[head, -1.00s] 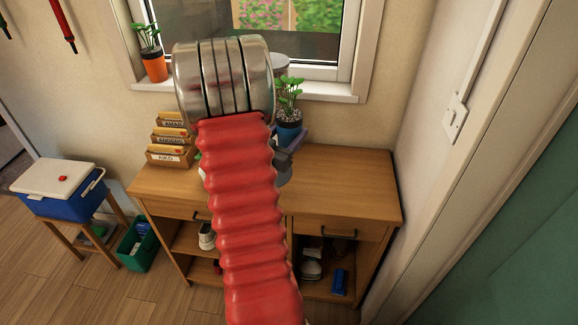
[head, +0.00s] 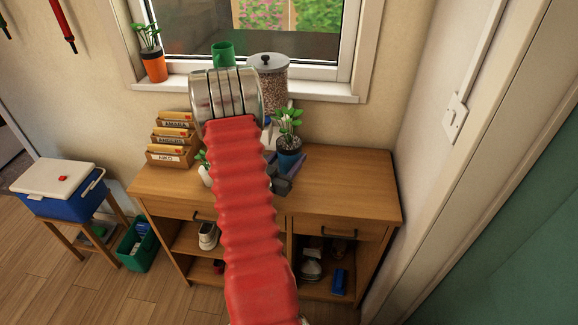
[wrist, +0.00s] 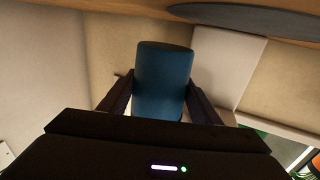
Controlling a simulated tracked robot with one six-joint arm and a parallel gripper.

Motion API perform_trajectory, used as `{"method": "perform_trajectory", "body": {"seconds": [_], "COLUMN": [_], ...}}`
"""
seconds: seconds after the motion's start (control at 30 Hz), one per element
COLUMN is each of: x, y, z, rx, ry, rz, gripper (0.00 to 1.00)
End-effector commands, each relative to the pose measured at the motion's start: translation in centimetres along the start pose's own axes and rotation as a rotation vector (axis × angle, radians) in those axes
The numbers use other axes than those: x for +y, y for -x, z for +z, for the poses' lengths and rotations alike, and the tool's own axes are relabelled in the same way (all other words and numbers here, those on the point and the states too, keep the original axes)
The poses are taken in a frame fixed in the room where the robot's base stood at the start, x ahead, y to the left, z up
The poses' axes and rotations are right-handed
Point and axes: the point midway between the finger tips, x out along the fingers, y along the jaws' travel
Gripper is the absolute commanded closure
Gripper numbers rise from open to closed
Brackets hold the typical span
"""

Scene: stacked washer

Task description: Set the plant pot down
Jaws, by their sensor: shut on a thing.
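The plant pot (head: 290,161) is dark blue with a green leafy plant (head: 288,128) in it. It is upright over the back of the wooden cabinet top (head: 345,190). My gripper (head: 289,166) is shut on the pot, partly hidden by my red arm. In the wrist view the blue pot (wrist: 162,85) sits between the two dark fingers. That view appears upside down, with a wooden surface (wrist: 130,12) and a dark round disc (wrist: 255,18) at its top. A strip of wall shows between pot and wood, so the pot appears raised.
Letter boxes (head: 171,145) stand at the cabinet's back left. The cabinet's right side is clear.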

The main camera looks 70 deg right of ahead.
Motion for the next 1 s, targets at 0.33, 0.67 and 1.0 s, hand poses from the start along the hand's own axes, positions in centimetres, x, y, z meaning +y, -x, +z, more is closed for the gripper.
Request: {"method": "perform_trajectory", "body": {"seconds": [0.33, 0.67, 1.0], "x": [0.0, 0.0, 0.0], "y": [0.0, 0.0, 0.0], "z": [0.8, 3.6, 3.7], "rx": [0.0, 0.001, 0.002], "ry": [0.001, 0.0, -0.001], "rz": [0.0, 0.0, 0.0], "gripper": [0.68, 0.68, 0.69]}}
